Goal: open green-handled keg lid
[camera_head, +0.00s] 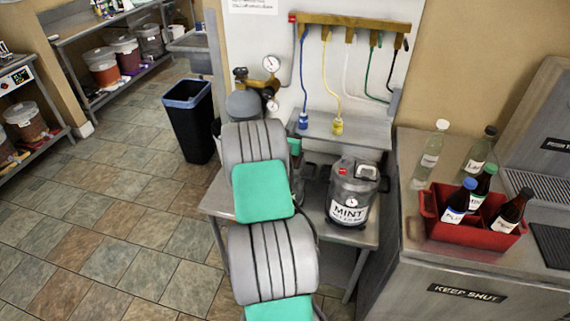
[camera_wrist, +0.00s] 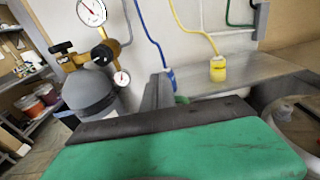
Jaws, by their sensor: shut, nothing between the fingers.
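My gripper (camera_wrist: 160,88) shows in the wrist view as grey fingers rising past the edge of its green-padded body. The fingers are together and hold nothing. A green part (camera_head: 295,146), seemingly the green-handled keg's handle, peeks out beside my arm in the head view; the arm hides most of whatever is below it. A bit of green (camera_wrist: 182,99) also shows just right of my fingers in the wrist view. The lid is hidden, and I cannot tell whether my fingers touch the keg. A MINT keg (camera_head: 348,211) with a grey handle stands to the right.
A steel bench (camera_head: 215,200) carries the kegs. Blue and yellow hoses hang behind it, ending in a blue connector (camera_head: 303,121) and a yellow connector (camera_head: 338,127). A gas cylinder (camera_wrist: 90,92) with gauges stands left. A red bottle crate (camera_head: 450,232) sits on the right counter.

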